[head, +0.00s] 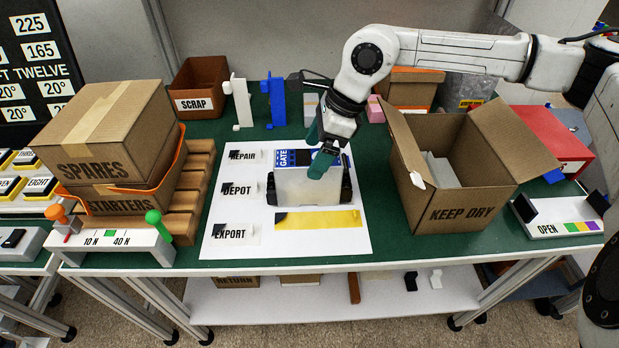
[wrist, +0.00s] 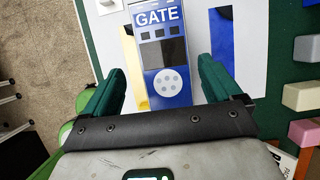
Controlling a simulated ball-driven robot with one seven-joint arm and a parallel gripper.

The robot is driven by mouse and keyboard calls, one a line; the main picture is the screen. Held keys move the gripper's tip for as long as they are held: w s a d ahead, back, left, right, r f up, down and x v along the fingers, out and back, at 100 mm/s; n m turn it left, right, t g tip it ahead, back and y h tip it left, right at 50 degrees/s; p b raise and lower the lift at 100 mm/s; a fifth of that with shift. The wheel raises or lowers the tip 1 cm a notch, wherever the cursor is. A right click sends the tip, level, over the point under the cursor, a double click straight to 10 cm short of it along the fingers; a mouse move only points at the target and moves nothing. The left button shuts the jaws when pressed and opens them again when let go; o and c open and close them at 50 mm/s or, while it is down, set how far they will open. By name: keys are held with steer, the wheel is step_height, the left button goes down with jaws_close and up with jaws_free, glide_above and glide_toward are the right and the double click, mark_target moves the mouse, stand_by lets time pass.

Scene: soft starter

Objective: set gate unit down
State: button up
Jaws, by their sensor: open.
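The gate unit (head: 309,185) is a pale grey box with a blue-labelled face and dark ends. It stands on a white sheet (head: 225,208) on the green bench, behind a yellow strip (head: 318,220). My gripper (head: 322,160) is just above the unit and partly covers its top. In the wrist view, the unit's blue GATE face (wrist: 163,50) lies between and beyond the two green fingers (wrist: 160,88). The fingers are open and spread wider than the face. Whether a finger touches the unit cannot be told.
The sheet has REPAIR, DEPOT and EXPORT labels (head: 236,190). An open KEEP DRY carton (head: 460,211) stands right, stacked cartons on a pallet (head: 200,185) left. A SCRAP bin (head: 201,84) and white and blue stands (head: 273,100) are behind.

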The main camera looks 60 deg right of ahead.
mark_target(310, 157)
steer(key=x, duration=0.2)
steer(key=p+x, duration=0.1)
steer(key=x, duration=0.1)
steer(key=shift+w+d, duration=0.1)
steer(key=shift+w, duration=0.25)
steer(key=shift+w+f, duration=0.1)
steer(key=shift+f, duration=0.35)
steer(key=shift+f+b, duration=0.25)
steer(key=shift+b, duration=0.2)
steer(key=shift+r, duration=0.15)
steer(key=c, duration=1.7)
